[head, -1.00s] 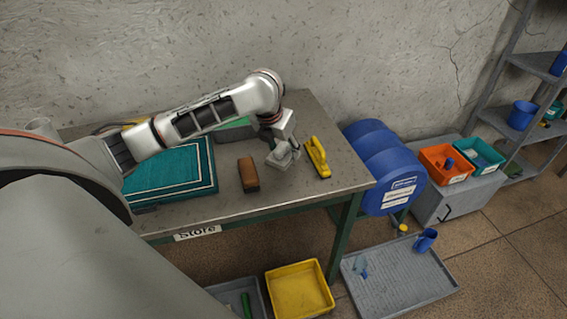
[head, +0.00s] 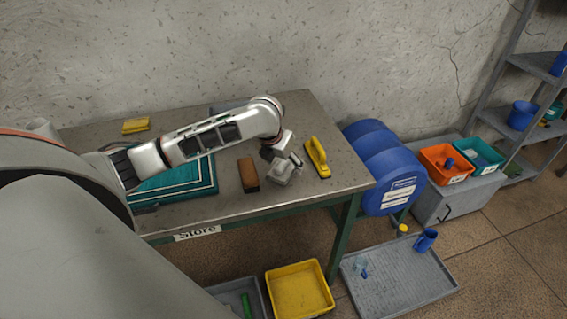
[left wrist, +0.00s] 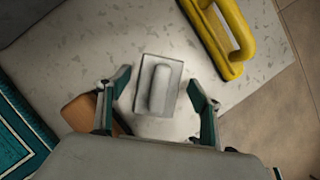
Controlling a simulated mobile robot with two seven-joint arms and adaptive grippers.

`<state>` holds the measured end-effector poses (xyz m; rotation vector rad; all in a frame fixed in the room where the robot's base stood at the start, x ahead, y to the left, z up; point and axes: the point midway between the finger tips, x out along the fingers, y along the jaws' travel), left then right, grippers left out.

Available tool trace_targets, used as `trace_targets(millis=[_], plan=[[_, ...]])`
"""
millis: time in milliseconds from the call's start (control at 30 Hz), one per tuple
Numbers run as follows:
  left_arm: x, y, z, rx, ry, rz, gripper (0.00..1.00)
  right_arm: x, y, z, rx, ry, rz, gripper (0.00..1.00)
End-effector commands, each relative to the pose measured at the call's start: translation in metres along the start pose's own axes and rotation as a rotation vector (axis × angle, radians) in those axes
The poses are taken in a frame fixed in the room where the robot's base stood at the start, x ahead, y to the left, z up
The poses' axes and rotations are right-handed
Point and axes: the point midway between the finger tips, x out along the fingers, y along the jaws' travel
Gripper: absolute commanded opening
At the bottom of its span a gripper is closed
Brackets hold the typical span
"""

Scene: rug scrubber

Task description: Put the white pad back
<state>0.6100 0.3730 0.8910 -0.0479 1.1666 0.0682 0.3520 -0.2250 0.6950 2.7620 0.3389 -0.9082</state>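The white pad (left wrist: 146,101), a pale square block with a raised rounded handle, lies on the table (head: 330,187) near its right end. It also shows in the head view (head: 279,175), partly covered by my gripper. My left gripper (head: 284,163) is over the pad, pointing down. In the left wrist view its two fingers (left wrist: 160,80) are spread wide on either side of the pad, with gaps to it. The gripper is open and holds nothing. How high the fingertips are above the table is hard to tell. My right gripper is out of view.
A brown block (head: 248,175) lies left of the pad, and a yellow handled tool (head: 318,158) lies right of it. A teal rug (head: 180,186) covers the table's left part. A yellow sponge (head: 136,126) lies at the back left. Blue drums (head: 385,165) stand beyond the right edge.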

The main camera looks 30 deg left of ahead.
Motion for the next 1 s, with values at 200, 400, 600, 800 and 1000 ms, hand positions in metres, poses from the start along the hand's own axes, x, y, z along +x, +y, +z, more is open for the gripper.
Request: trace_targets(millis=[200,400,600,800,1000], plan=[[0.000,0.000,0.000,0.000,0.000,0.000,0.65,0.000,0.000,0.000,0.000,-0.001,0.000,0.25],[-0.007,0.001,0.001,0.001,-0.003,0.001,0.65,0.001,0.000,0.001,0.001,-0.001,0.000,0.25],[-0.041,0.001,0.002,0.003,-0.005,0.001,0.65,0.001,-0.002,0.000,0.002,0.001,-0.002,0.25],[-0.082,0.001,0.002,0.003,-0.005,0.002,0.65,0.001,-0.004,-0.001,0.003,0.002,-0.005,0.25],[-0.111,0.000,0.002,0.001,-0.003,0.000,0.65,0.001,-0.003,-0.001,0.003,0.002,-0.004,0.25]])
